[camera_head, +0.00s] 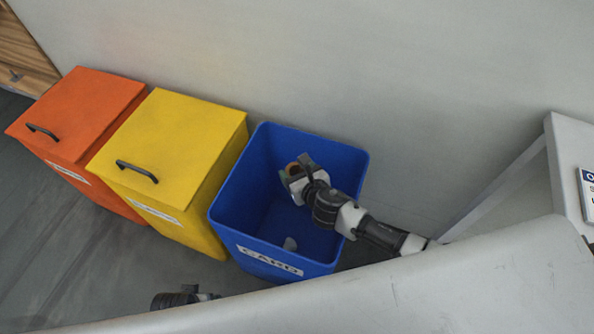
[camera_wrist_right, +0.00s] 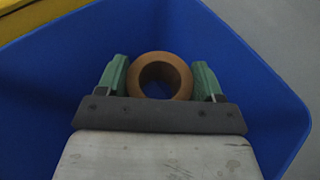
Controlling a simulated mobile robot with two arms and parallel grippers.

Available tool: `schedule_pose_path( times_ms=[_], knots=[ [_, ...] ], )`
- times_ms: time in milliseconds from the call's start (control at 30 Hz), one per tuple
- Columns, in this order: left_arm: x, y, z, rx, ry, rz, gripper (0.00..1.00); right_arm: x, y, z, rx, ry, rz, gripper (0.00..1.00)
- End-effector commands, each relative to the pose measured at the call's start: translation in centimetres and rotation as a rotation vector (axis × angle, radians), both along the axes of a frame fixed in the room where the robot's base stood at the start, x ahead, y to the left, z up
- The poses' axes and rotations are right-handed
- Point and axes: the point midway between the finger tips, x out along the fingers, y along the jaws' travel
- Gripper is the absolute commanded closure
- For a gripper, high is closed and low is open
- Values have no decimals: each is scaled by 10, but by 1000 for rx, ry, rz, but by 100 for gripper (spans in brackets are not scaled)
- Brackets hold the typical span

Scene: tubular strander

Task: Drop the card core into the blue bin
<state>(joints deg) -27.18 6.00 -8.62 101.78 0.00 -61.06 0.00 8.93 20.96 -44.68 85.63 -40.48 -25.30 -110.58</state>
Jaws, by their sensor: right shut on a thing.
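The blue bin (camera_head: 318,146) stands open at the centre of the head view, with a label reading CARD on its front. My right gripper (camera_head: 289,172) reaches over and into the bin's opening. In the wrist view its two green fingers are shut on the brown ring-shaped card core (camera_wrist_right: 161,75), one on each side. The bin's blue walls (camera_wrist_right: 245,60) surround the core in that view. In the head view the core (camera_head: 292,169) shows only as a small brown patch at the fingers. A dark part of my left arm shows at the bottom edge; its fingers cannot be made out.
A closed yellow bin (camera_head: 180,135) and a closed orange bin (camera_head: 85,110) stand to the left of the blue bin, each with a black handle. A white table (camera_head: 570,150) is at the right. A wall runs behind.

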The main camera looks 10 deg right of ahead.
Motion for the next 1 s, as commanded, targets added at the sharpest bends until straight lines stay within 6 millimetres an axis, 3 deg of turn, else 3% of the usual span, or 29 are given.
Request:
schedule_pose_path(
  times_ms=[367, 400, 567, 933, 1000],
  knots=[
    [1, 0, 4, 1, -2, 0, 7, 0, 0, -1, 0, -1, 0, 57],
    [1, 0, 4, 1, -2, 0, 7, 0, 0, -1, 0, -1, 0, 27],
    [1, 0, 4, 1, -2, 0, 7, 0, 0, -1, 0, 0, 0, 4],
    [1, 0, 5, -1, -5, 0, 7, -2, -1, 0, 0, 1, 0, 4],
    [-1, 0, -3, 0, 1, 0, 7, -5, -2, 2, -1, 1, 0, 4]
  ],
)
